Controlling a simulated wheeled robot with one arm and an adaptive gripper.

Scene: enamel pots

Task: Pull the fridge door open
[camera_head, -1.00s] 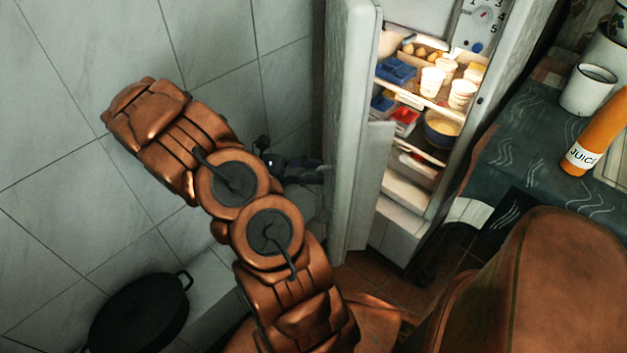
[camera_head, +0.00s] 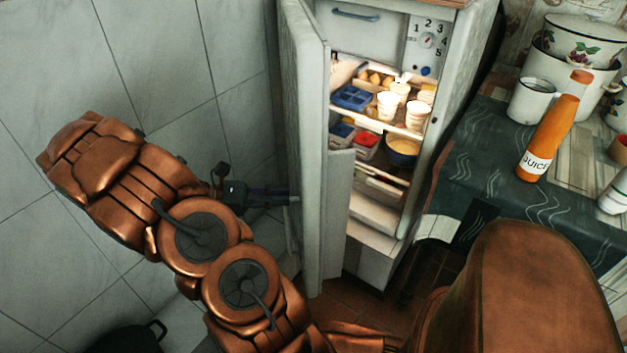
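The fridge (camera_head: 455,75) stands in the middle with its lit inside showing. Its white door (camera_head: 308,130) stands open at the left, seen nearly edge-on. Shelves hold cups, a blue box (camera_head: 352,97) and a bowl (camera_head: 403,150). My gripper (camera_head: 284,197) is at the outer face of the door, at about mid-height, and its dark fingers point right toward it. The door's handle is not clearly visible there. The fingers are small and dark, so I cannot tell whether they are closed on anything.
A counter with a dark patterned cloth (camera_head: 480,150) is at the right. It carries an orange juice bottle (camera_head: 549,135), a white mug (camera_head: 532,100) and enamel pots (camera_head: 572,75). A tiled wall (camera_head: 150,50) is at the left. A dark pan (camera_head: 128,340) shows at the lower left edge.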

